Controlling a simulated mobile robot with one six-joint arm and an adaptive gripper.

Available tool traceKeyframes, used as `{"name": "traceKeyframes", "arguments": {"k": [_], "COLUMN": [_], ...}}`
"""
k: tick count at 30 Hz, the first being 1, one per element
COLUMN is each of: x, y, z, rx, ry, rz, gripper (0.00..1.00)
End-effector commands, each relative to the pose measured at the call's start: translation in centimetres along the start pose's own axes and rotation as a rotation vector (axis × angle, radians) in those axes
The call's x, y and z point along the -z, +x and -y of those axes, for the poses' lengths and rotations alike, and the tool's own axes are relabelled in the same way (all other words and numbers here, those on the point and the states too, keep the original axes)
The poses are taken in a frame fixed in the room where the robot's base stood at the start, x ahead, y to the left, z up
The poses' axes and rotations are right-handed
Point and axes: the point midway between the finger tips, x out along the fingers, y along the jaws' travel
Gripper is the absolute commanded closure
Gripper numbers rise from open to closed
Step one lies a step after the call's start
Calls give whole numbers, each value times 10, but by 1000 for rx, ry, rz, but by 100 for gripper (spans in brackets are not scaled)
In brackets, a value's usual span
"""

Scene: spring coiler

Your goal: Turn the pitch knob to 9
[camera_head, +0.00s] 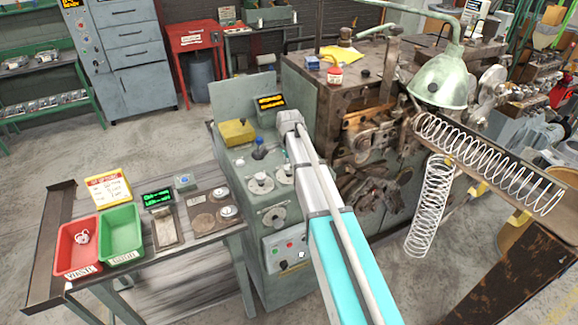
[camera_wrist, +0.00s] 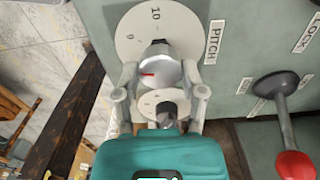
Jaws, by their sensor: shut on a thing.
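The pitch knob (camera_wrist: 170,69) is a silver knob with a red mark on its left side in the wrist view. It sits on a pale round dial (camera_wrist: 128,22) marked 10 at the top and what looks like 9 at upper left, beside the PITCH label (camera_wrist: 212,42). My gripper (camera_wrist: 160,78) has one finger on each side of the knob and is shut on it. The lower part of the dial is hidden. In the head view my arm reaches the grey control cabinet (camera_head: 232,95), and the fingers and the held knob cannot be made out.
A lever with a red ball (camera_wrist: 296,165) stands to the right of my gripper. A smaller dial (camera_wrist: 150,103) lies just below the knob. In the head view, a side table holds red (camera_head: 59,260) and green (camera_head: 104,225) bins. A wire spring (camera_head: 430,205) hangs at right.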

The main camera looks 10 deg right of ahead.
Motion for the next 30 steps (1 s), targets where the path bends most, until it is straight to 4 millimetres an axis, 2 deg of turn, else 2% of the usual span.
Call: {"name": "traceKeyframes", "arguments": {"k": [6, 12, 28, 29, 30], "x": [0, 0, 0, 0, 0], "y": [0, 0, 0, 0, 0], "z": [0, -1, -1, -1, -1], "rx": [0, 0, 0, 0, 0], "ry": [160, 246, 282, 281, 281], "rz": [-1, -1, 0, 0, 0], "gripper": [95, 95, 95, 45, 38]}}
